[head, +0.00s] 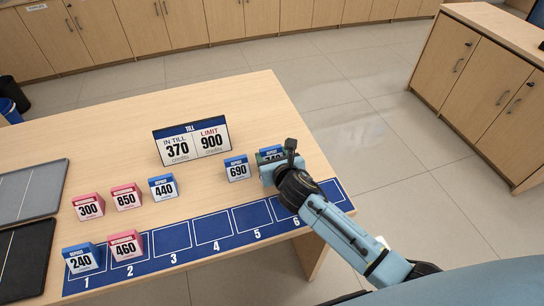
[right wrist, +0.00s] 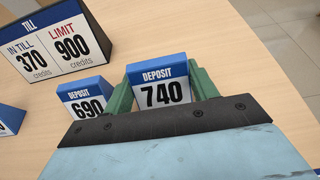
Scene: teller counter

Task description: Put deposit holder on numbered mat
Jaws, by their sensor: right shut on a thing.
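My right gripper (head: 279,169) is shut on the blue deposit holder marked 740 (right wrist: 162,88), with a green finger on either side of it. In the head view the gripper and arm hide much of this holder (head: 270,153); I cannot tell whether it touches the table. Other blue deposit holders are 690 (head: 237,168), just left of it, and 440 (head: 163,187). The blue numbered mat (head: 190,257) runs along the near table edge. Deposit holder 240 (head: 82,258) stands on space 1 and pink holder 460 (head: 125,246) on space 2. Spaces 3 to 5 are empty. My left gripper is out of view.
A till sign (head: 191,141) reading 370 in till, limit 900, stands behind the holders. Pink holders 300 (head: 89,206) and 850 (head: 127,196) stand left of 440. Grey (head: 32,190) and black (head: 25,262) trays lie at the left. My arm crosses the mat's right end.

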